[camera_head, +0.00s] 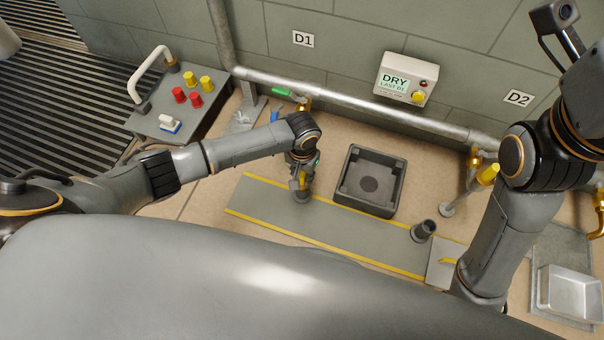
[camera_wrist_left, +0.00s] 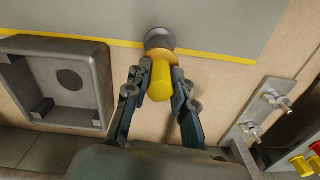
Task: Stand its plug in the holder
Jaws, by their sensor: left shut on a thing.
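My left gripper (camera_head: 301,178) points down at the left end of the grey mat. It is shut on a yellow plug (camera_wrist_left: 161,80) with a brass-coloured collar. In the left wrist view the plug lies between both fingers. A round grey holder (camera_wrist_left: 159,39) is directly beyond the collar; its base (camera_head: 303,196) shows below the gripper in the head view. I cannot tell how deep the plug sits in it. A second dark, cup-shaped holder (camera_head: 424,231) stands at the mat's right end, apart from the gripper. My right arm rises at the right; its fingers are not visible.
A square dark drain basin (camera_head: 371,181) lies behind the grey mat (camera_head: 335,215). A wall pipe (camera_head: 350,95) runs behind it. Another yellow-topped fitting (camera_head: 487,174) is below D2. A button console (camera_head: 180,105) stands left, and a metal tray (camera_head: 570,293) lies right.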

